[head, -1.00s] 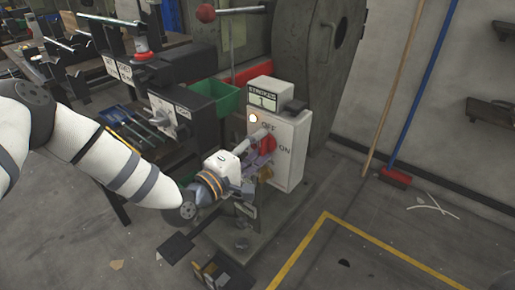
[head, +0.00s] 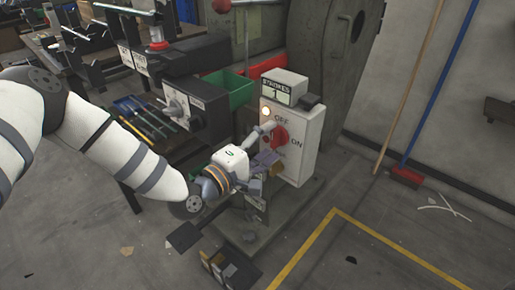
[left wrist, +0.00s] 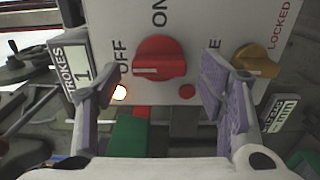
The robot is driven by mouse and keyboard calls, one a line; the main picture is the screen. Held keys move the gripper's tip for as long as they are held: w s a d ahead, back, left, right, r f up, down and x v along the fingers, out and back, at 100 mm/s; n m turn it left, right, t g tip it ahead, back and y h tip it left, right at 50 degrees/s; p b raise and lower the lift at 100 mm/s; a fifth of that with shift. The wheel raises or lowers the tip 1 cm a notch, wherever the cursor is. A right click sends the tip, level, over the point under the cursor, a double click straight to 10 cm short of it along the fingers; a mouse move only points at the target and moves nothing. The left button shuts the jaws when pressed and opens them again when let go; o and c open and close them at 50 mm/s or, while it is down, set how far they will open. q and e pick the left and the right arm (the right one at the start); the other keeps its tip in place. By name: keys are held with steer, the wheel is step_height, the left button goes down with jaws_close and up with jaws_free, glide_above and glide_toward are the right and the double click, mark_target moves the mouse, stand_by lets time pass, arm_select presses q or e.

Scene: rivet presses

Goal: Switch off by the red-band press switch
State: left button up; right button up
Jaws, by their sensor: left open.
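The white switch box (head: 306,140) stands on a post, with a red knob (head: 281,137) on its face, OFF above it and ON to its right. In the left wrist view the red knob (left wrist: 160,58) has a pale mark on its lower left side, on the OFF side. A lit lamp (left wrist: 120,92) shows near OFF. My left gripper (head: 264,146) is at the box face, fingers spread. In the left wrist view my open left gripper (left wrist: 160,88) has the knob centred beyond its fingertips; I cannot tell if they touch the box. My right gripper is out of view.
A yellow knob (left wrist: 256,60) marked LOCKED is right of the red knob in the left wrist view. A green bin (head: 228,88) and a dark press wheel (head: 325,45) are behind. A blue-handled broom (head: 440,85) leans at right. The yellow-lined floor is largely clear.

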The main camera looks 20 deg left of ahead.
arm_select(q)
steer(key=v, duration=1.1)
steer(key=shift+r, duration=0.1)
steer(key=s+d+f+m+g+p, duration=0.2)
steer(key=s+f+m+g, duration=0.15)
steer(key=s, duration=0.35)
steer(key=s+d+f+m+g+y+p, duration=0.1)
steer(key=s+d+f+m+g+p, duration=0.15)
steer(key=s+f+g, duration=0.4)
steer(key=s+d+f+m+g+p, duration=0.2)
steer(key=s+f+g+p, duration=0.1)
steer(key=s, duration=0.6)
steer(key=s+a+r+m+g+y+p, duration=0.1)
steer(key=s+a+m+g+y+p, duration=0.1)
steer(key=s, duration=0.7)
steer(key=s+a+r+m+g+y+p, duration=0.1)
steer(key=s+a+m+g+y, duration=0.2)
steer(key=s, duration=0.7)
steer(key=a+g, duration=0.1)
steer(key=a, duration=0.1)
steer(key=shift+a+r+m+g+p, duration=0.2)
steer(key=shift+a+m+g+p, duration=0.1)
steer(key=shift+m+p, duration=0.1)
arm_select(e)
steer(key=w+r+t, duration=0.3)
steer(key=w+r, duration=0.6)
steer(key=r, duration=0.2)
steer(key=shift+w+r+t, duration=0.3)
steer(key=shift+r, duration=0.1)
